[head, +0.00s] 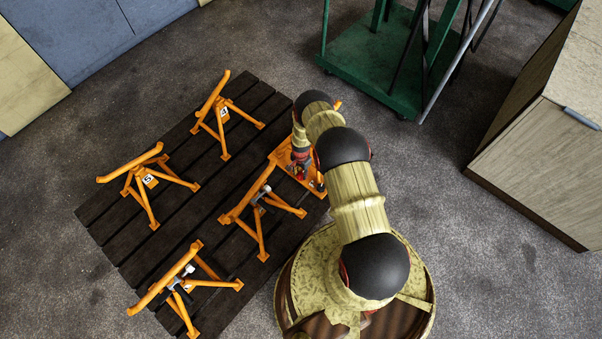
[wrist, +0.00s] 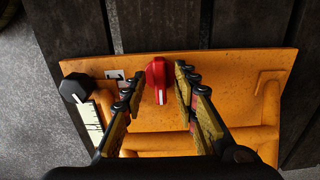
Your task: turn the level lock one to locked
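A red knob (wrist: 158,76) with a white pointer stripe toward the bottom of the picture sits on an orange plate (wrist: 225,68) in the wrist view. My gripper (wrist: 159,72) is open, with one finger on each side of the red knob and a small gap showing on both sides. A black knob (wrist: 73,88) with a white mark sits at the plate's left end, outside the fingers. I cannot read which knob is lock one. In the head view my gripper (head: 300,171) is over the orange plate (head: 283,152), and my arm hides part of it.
Orange stands (head: 222,115) (head: 147,178) (head: 262,203) (head: 180,285) stand on a dark slatted pallet (head: 185,150). A green trolley (head: 385,75) is behind, and a wooden cabinet (head: 545,150) is at the right.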

